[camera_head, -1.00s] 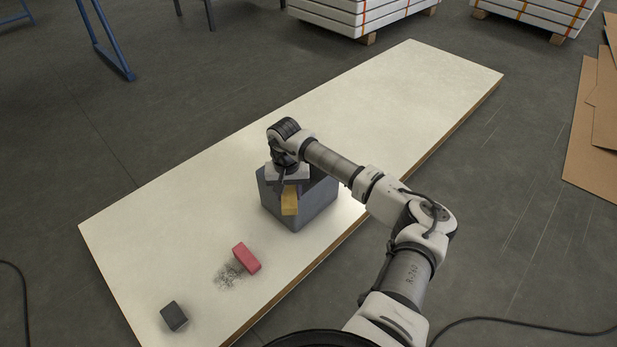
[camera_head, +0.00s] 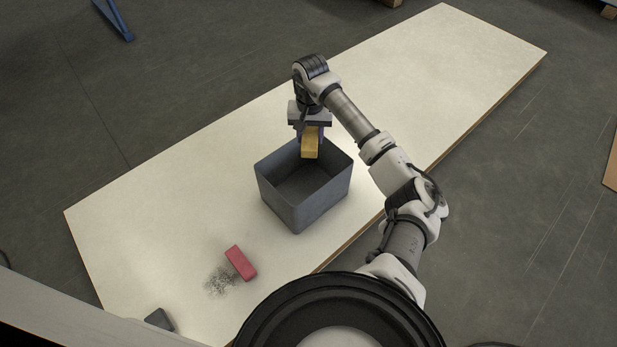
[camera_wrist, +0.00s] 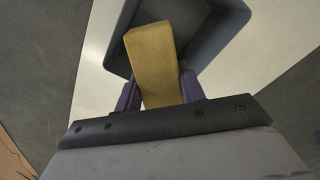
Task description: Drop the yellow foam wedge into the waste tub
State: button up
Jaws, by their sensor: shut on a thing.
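The yellow foam wedge (camera_head: 311,145) is held in my gripper (camera_head: 309,137), above the far part of the waste tub. In the wrist view the wedge (camera_wrist: 153,62) sits between the two purple fingers of my gripper (camera_wrist: 157,90), which are shut on it. The waste tub (camera_head: 304,203) is a dark grey, open-topped square bin standing on the pale board. Its visible inside looks empty, though the far side is partly hidden by my gripper. In the wrist view the tub (camera_wrist: 215,45) shows behind the wedge.
A red block (camera_head: 241,263) lies on the pale board (camera_head: 170,215) beside a patch of dark specks (camera_head: 219,281). A dark grey block (camera_head: 159,320) lies near the board's near left end. The board's far right part is clear.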

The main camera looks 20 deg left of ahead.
jog(key=shift+f+b, duration=1.8)
jog(key=shift+f, duration=1.2)
jog(key=o, duration=1)
jog(key=shift+o, duration=0.2)
jog(key=shift+r, duration=0.1)
notch_tip(320, 180, up, 14)
jog(key=p, duration=0.3)
jog(key=shift+p, duration=0.35)
